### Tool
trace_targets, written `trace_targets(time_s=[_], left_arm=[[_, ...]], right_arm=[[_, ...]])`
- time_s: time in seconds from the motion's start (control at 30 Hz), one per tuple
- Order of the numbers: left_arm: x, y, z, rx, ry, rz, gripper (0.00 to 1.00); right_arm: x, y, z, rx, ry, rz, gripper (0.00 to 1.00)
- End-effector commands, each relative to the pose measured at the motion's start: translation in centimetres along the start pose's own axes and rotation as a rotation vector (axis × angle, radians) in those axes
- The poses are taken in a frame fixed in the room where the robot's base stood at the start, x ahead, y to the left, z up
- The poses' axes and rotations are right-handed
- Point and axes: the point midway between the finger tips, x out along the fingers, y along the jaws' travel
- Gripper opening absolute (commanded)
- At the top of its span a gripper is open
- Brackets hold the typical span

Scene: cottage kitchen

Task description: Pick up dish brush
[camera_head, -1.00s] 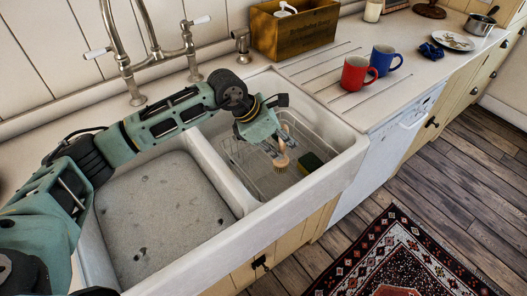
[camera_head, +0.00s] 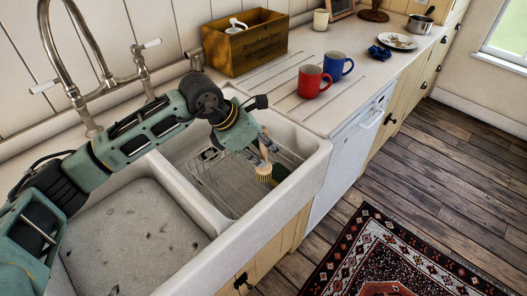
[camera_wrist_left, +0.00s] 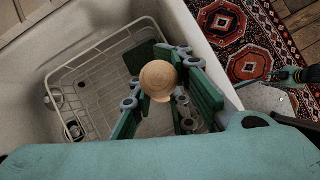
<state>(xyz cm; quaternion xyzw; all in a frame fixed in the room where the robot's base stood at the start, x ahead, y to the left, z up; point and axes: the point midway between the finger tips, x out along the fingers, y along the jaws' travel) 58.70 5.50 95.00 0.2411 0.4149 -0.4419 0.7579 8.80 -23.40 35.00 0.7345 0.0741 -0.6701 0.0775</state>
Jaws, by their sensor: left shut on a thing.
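The dish brush (camera_head: 263,172) has a pale wooden body and tan bristles pointing down. My left gripper (camera_head: 259,151) is shut on it, over the right basin of the sink. In the left wrist view, the brush's round wooden top (camera_wrist_left: 158,76) sits between the green fingers of my left gripper (camera_wrist_left: 165,102). I cannot tell whether the bristles touch anything below.
A wire rack (camera_head: 215,178) lies in the right basin, with a sponge (camera_head: 280,172) close to the brush. The sink's front wall (camera_head: 290,187) is near. A red mug (camera_head: 313,82), a blue mug (camera_head: 338,65) and a wooden box (camera_head: 245,42) stand on the counter.

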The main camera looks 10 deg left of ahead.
Motion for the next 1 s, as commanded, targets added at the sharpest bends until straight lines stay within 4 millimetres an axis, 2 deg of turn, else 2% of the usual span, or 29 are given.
trace_targets(time_s=[1.0], left_arm=[[-6.2, 0.0, 4.0, 0.001, -0.002, 0.001, 0.0]], right_arm=[[-3.6, 0.1, -0.3, 0.0, 0.0, 0.001, 0.4]])
